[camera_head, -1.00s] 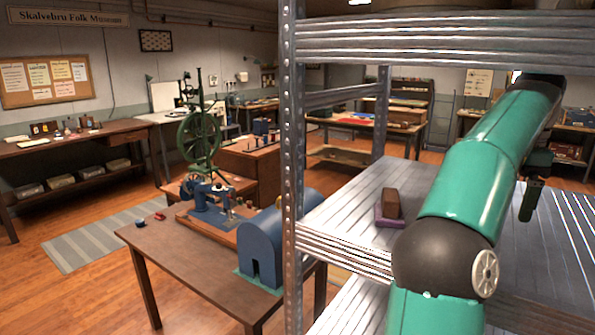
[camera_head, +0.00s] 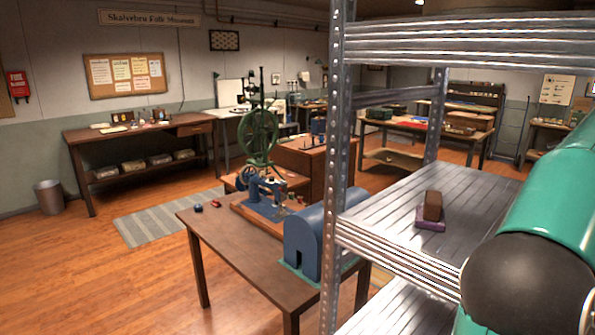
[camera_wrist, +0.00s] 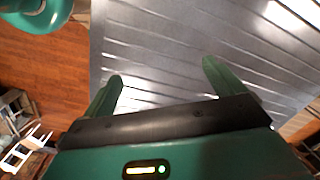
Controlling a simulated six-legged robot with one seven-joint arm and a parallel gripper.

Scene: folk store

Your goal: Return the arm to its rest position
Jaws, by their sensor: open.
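My gripper (camera_wrist: 160,80) shows in the wrist view with its two green fingers spread wide apart and nothing between them. It is over a ribbed grey metal shelf surface (camera_wrist: 150,40). In the head view my green arm with its black joint fills the lower right, and the gripper itself is out of that picture. A brown block (camera_head: 432,205) sits on a purple base (camera_head: 430,220) on the middle metal shelf (camera_head: 385,225), to the left of my arm and apart from it.
The shelf rack's upright post (camera_head: 337,170) and upper shelf (camera_head: 460,45) stand close to my arm. Open wooden floor (camera_head: 120,275) lies at the lower left.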

